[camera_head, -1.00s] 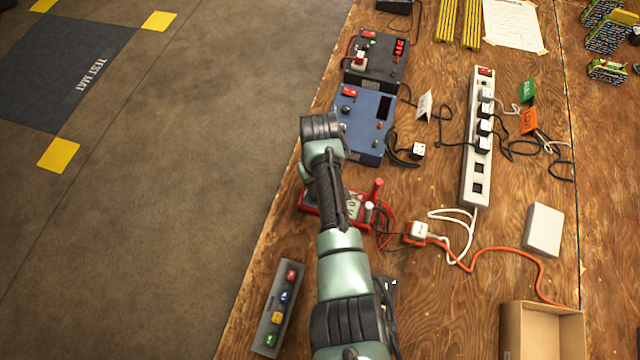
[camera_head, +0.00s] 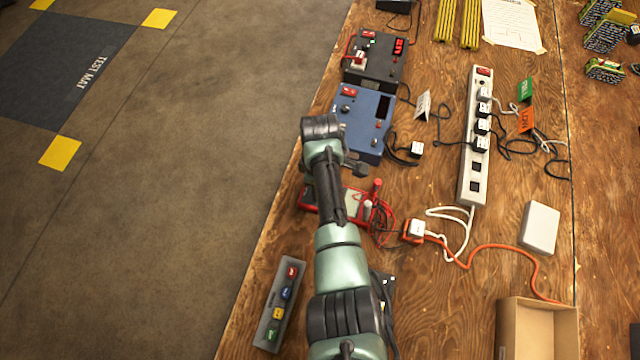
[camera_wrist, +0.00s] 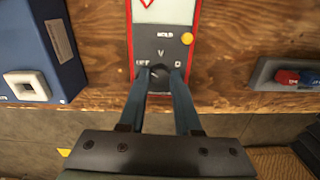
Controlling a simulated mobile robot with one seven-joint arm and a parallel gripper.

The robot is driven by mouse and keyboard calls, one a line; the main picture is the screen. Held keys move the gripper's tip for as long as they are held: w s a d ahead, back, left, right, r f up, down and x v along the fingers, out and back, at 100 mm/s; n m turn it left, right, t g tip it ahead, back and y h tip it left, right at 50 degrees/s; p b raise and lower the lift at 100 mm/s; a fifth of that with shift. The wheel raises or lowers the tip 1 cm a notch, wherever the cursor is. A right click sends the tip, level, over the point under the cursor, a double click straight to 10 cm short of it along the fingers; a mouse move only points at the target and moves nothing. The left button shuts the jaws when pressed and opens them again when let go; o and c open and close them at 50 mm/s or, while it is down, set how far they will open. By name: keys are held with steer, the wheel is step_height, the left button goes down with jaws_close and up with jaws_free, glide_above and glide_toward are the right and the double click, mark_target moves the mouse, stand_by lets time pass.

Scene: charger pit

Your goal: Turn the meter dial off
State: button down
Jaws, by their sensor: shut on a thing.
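The red meter (camera_head: 309,198) lies on the bench, partly hidden under my arm in the head view. The wrist view shows its dark face (camera_wrist: 146,43) with a yellow button and a HOLD label. Below these is the black dial (camera_wrist: 160,73), with OFF to its left, V above and another mark to its right. My gripper (camera_wrist: 160,80) has one finger on each side of the dial and is shut on it. The fingers hide part of the dial, and I cannot tell where it points. My gripper's fingertips are not clear in the head view.
A blue box (camera_head: 365,122) stands just beyond the meter. A grey strip with coloured buttons (camera_head: 278,305) lies nearer. Red leads and a plug (camera_head: 414,230) lie to the meter's right, before a white power strip (camera_head: 473,185). The bench edge is close on the left.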

steer(key=shift+n, duration=0.4)
steer(key=c, duration=0.6)
jaws_free()
step_height(320, 180, up, 13)
steer(key=shift+p, duration=0.4)
